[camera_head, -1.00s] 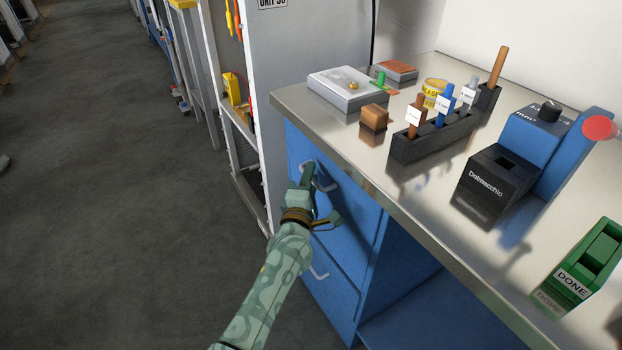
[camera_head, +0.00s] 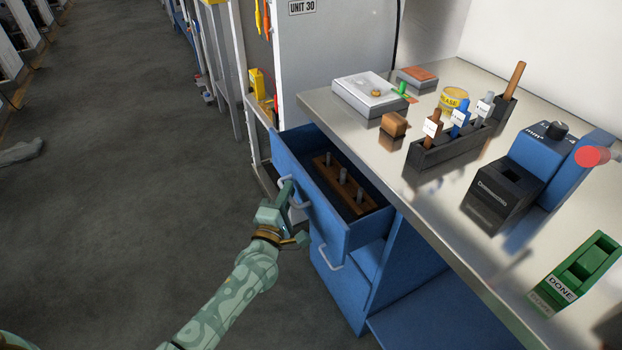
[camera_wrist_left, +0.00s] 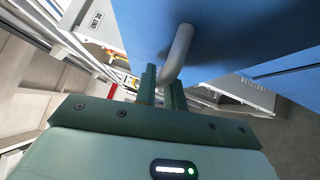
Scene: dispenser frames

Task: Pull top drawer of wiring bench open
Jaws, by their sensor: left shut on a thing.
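The blue top drawer (camera_head: 311,205) of the wiring bench (camera_head: 400,262) is pulled part-way out in the head view. Inside lies a brown wooden block with several grey pegs (camera_head: 343,184). My left gripper (camera_head: 287,194) is shut on the drawer's grey handle (camera_head: 298,204), at the drawer's front. In the left wrist view the gripper's green fingers (camera_wrist_left: 163,90) close around the grey handle bar (camera_wrist_left: 177,55), with the blue drawer front (camera_wrist_left: 225,35) behind it. My right gripper is not in view.
A lower drawer with a grey handle (camera_head: 331,261) is shut below. The steel benchtop (camera_head: 392,190) carries a black holder with tagged tools (camera_head: 447,150), a blue-and-black device (camera_head: 510,180) and a green DONE tray (camera_head: 577,272). Open floor (camera_head: 130,200) lies left of the bench.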

